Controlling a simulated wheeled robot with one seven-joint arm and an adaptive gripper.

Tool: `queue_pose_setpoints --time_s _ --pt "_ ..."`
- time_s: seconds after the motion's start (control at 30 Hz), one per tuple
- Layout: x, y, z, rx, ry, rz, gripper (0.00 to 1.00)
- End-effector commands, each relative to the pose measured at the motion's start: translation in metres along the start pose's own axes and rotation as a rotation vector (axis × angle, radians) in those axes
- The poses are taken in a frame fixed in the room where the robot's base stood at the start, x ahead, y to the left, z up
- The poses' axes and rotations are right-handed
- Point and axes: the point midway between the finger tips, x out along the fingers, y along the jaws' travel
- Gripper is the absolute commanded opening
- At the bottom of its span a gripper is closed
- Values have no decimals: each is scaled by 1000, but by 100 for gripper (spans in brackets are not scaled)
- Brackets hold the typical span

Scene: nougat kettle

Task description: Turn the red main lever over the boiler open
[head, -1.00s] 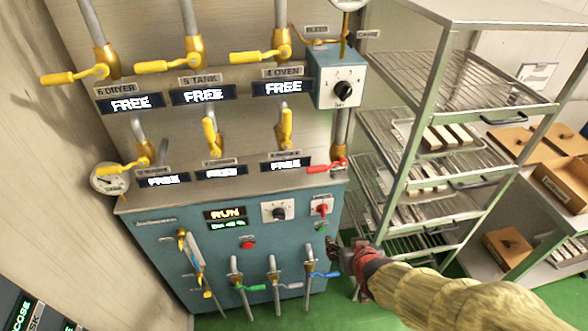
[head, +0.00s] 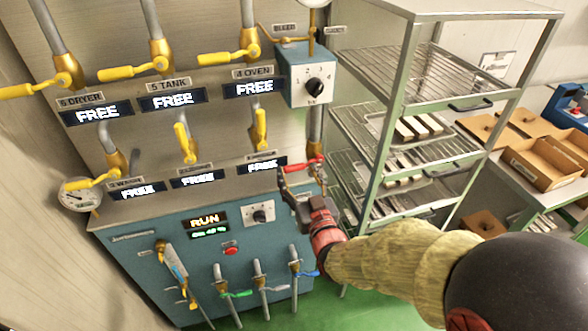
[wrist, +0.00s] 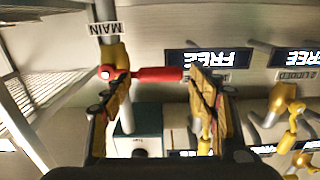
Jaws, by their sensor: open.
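The red main lever (head: 302,163) sits on a pipe at the right end of the boiler's top. Its handle lies roughly level. It also shows in the wrist view (wrist: 155,75), with a brass valve body at the left and a MAIN label (wrist: 106,28) above it in that upside-down picture. My gripper (head: 297,180) is open and empty just below the lever. In the wrist view the lever's handle spans the gap between my two fingers (wrist: 160,85). I cannot tell whether a finger touches it. The blue boiler (head: 137,257) shows RUN.
Yellow levers (head: 133,70) line the wall panel above the boiler. A blue selector box (head: 312,92) is above the red lever. A metal rack (head: 395,75) stands close on the right. Green, white and blue levers project from the boiler's front.

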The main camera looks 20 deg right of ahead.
Motion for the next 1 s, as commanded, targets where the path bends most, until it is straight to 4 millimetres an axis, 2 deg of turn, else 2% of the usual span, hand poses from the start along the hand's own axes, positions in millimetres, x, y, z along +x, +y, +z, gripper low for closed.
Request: queue_pose_setpoints --time_s 0.2,0.57,1.0 --pt "26 0 1 0 -1 0 59" --pt "32 0 0 0 -2 0 59" --pt "32 0 0 0 -2 0 35"
